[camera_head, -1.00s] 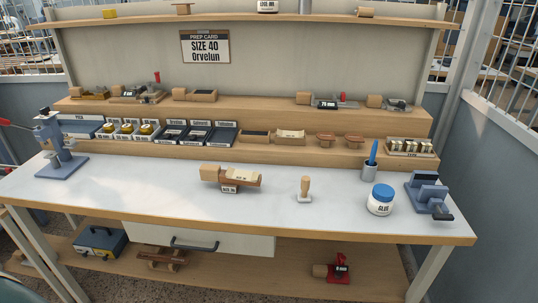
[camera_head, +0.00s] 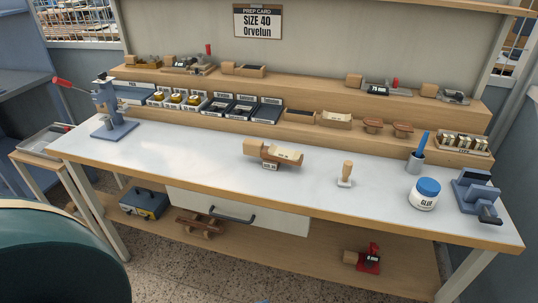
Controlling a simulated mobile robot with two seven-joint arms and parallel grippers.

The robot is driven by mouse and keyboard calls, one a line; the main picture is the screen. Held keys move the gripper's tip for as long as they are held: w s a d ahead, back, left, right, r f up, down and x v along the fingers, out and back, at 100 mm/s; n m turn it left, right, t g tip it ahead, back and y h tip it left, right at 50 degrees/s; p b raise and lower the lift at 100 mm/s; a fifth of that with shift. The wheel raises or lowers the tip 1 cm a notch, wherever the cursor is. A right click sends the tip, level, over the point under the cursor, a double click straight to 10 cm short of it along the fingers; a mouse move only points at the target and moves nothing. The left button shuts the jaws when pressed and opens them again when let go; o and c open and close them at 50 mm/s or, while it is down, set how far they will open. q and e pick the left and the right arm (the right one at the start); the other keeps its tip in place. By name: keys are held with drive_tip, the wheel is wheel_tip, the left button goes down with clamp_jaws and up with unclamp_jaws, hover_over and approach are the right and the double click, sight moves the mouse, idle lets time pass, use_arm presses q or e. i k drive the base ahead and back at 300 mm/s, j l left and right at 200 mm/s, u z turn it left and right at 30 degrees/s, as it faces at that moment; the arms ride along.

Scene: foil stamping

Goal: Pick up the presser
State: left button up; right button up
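What looks like the presser (camera_head: 346,169) stands upright on the white worktop, right of centre. It has a light wooden handle on a small pale base. Nothing touches it. Neither of my grippers shows in the head view, so I cannot see whether they are open or shut.
The worktop (camera_head: 215,160) also holds a wooden block with a size tag (camera_head: 272,153), a glue jar (camera_head: 424,194), a blue tool in a grey cup (camera_head: 415,162), a blue-grey clamp device (camera_head: 477,192) and a lever press (camera_head: 112,115). A dark green rounded shape (camera_head: 60,255) fills the lower left.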

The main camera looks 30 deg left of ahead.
sight(345, 180)
drive_tip(key=i+l+u, duration=0.1)
drive_tip(key=l, duration=0.25)
drive_tip(key=i+l, duration=0.25)
drive_tip(key=i+l+u, duration=0.15)
drive_tip(key=l, duration=0.25)
drive_tip(key=i+l, duration=0.2)
drive_tip(key=l, duration=0.2)
drive_tip(key=u, duration=0.05)
